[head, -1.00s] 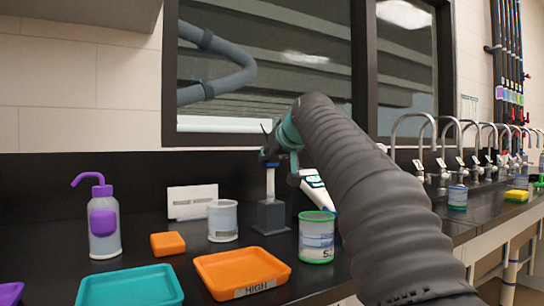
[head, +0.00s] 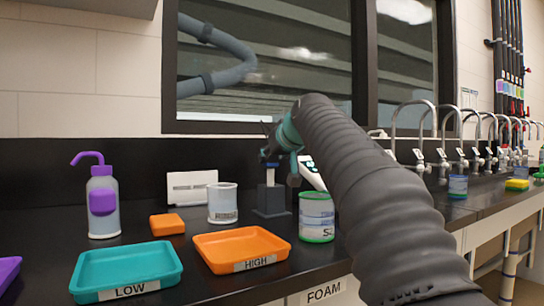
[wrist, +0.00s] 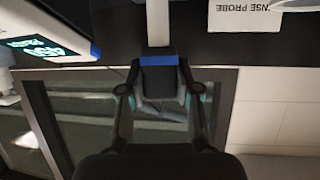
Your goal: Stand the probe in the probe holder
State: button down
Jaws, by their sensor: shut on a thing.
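The probe (wrist: 158,57) has a dark body with a blue band and a pale shaft that runs out of the top of the wrist view. My gripper (wrist: 160,80) is shut on its body, one finger on each side. In the head view the probe's pale shaft (head: 270,176) hangs upright below my gripper (head: 280,156). The probe holder (head: 270,200) is a dark grey block on a wider base. The shaft lines up with the holder's top, and its lower end is hidden there, apparently inside the block. I cannot tell how deep it sits.
A pale beaker (head: 222,204) stands close left of the holder, and a green-rimmed beaker (head: 317,217) to its right. A white meter (head: 311,173) is behind.

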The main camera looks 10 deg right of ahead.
jog(key=shift+f, duration=0.2)
jog(key=shift+c, duration=0.5)
grip_release()
dwell(0.5)
jog(key=a+r+v, duration=0.1)
jog(key=v, duration=0.5)
jog(key=shift+d+p, duration=0.3)
jog(key=shift+d, duration=0.15)
dwell(0.6)
